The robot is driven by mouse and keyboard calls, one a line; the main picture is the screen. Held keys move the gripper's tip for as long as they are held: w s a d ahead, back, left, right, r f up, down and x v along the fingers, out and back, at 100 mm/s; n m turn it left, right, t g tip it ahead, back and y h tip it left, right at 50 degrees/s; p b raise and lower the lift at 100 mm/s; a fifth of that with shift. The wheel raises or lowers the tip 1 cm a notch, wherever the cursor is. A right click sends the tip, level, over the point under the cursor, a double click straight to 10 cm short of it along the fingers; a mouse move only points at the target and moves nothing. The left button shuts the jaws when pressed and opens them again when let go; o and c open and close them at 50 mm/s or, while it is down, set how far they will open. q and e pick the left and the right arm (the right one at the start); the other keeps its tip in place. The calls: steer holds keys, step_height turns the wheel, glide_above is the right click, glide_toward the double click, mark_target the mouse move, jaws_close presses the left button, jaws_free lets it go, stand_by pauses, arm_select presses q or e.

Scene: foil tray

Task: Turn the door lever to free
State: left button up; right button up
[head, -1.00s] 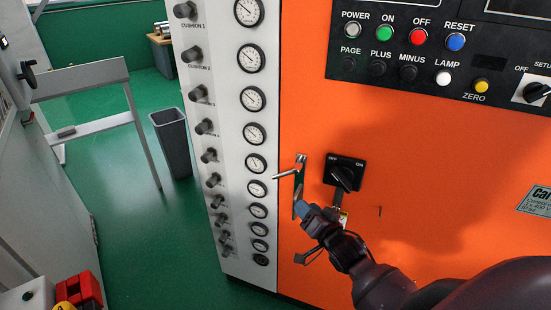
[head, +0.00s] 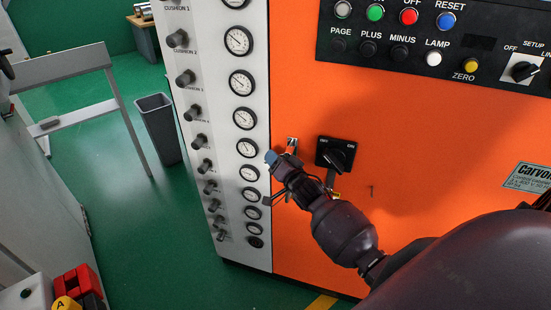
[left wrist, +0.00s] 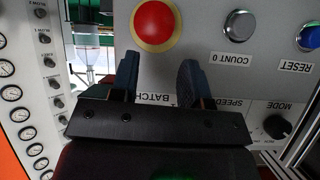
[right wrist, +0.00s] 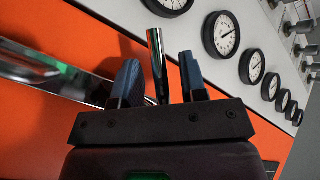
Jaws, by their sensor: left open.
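The door lever's chrome plate (head: 292,143) sits on the orange cabinet door near its left edge, and its handle is mostly hidden behind my right gripper (head: 272,160). In the right wrist view the chrome lever handle (right wrist: 155,60) stands between the two fingers of my right gripper (right wrist: 160,80). The fingers are apart, with gaps beside the handle. The long shiny plate (right wrist: 55,80) lies to the left. My left gripper (left wrist: 158,80) is open and empty in front of a grey button panel (left wrist: 205,75). It is not seen in the head view.
A black rotary switch (head: 335,155) is just right of the lever. A white panel of gauges and knobs (head: 225,110) borders the door on the left. A black control panel (head: 420,50) is above. A red button (left wrist: 157,25) is close to my left fingers.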

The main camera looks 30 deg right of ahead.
steer(key=shift+w, duration=0.25)
jaws_close()
stand_by(0.4)
